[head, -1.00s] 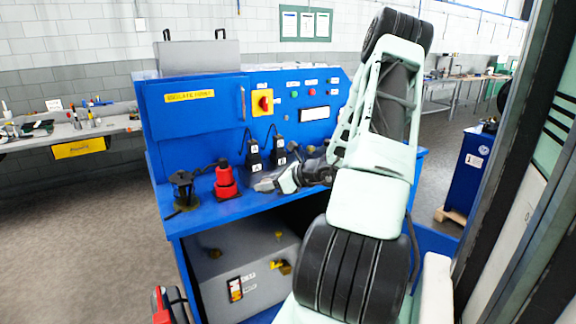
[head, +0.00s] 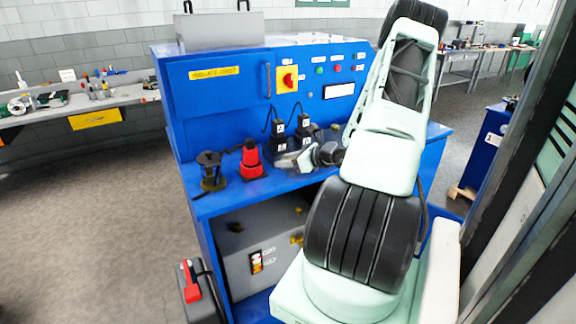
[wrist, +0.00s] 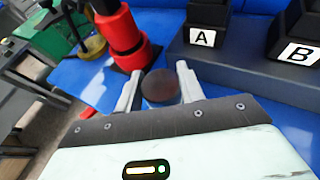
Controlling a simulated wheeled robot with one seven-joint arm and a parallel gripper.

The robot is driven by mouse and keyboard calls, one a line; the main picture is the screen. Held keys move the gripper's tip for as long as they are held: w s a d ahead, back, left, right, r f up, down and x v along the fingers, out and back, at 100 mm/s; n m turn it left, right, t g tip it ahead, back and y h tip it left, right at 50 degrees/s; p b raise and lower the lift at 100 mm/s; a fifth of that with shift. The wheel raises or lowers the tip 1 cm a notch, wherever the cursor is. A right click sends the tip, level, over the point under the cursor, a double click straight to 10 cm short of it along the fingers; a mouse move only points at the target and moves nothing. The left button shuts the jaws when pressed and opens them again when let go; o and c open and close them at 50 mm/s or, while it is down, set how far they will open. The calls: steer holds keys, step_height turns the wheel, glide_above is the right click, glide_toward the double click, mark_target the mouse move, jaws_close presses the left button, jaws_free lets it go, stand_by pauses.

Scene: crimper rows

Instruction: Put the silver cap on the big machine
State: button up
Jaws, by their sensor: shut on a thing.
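My gripper (head: 287,160) is over the blue bench top, just right of the red and black device (head: 250,160). In the wrist view, its two pale fingers (wrist: 158,88) are closed on a dark, brownish round piece (wrist: 160,87). This may be the silver cap, but it looks dark here and its underside is hidden. Two black units marked A (wrist: 202,37) and B (wrist: 299,52) stand on a dark base just beyond the fingers. The large blue machine bench (head: 215,95) carries these devices. Which of them the task calls the big machine is not clear.
A black stand (head: 211,172) is left of the red device. A grey box (head: 250,245) sits under the bench top, and a red and black case (head: 190,290) is at lower left. Dark posts edge the right side. The floor at left is clear.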

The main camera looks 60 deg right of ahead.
steer(key=shift+f+p, duration=0.3)
steer(key=shift+f, duration=1.05)
steer(key=shift+f, duration=0.1)
steer(key=o, duration=0.9)
steer(key=shift+o, duration=0.2)
